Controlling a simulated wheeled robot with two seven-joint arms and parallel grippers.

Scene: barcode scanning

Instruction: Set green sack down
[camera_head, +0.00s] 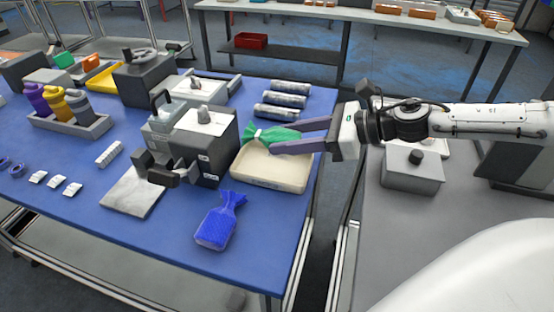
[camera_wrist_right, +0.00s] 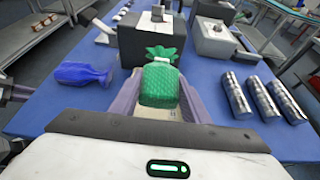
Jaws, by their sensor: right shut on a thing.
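The green sack (camera_head: 271,135) is between the fingers of my right gripper (camera_head: 287,138), over the back part of the cream tray (camera_head: 272,176). In the right wrist view the green sack (camera_wrist_right: 160,84) has its tied top pointing away from me, and the fingers of my right gripper (camera_wrist_right: 158,98) lie along both its sides. The tray is mostly hidden under the sack in that view. I cannot tell whether the sack touches the tray.
A blue sack (camera_head: 217,222) lies on the blue table (camera_head: 180,238) in front of the tray. A dark grey box (camera_head: 209,147) stands just left of the tray. Several silver cylinders (camera_head: 283,99) lie behind it. A holder with bottles (camera_head: 66,117) stands at the left.

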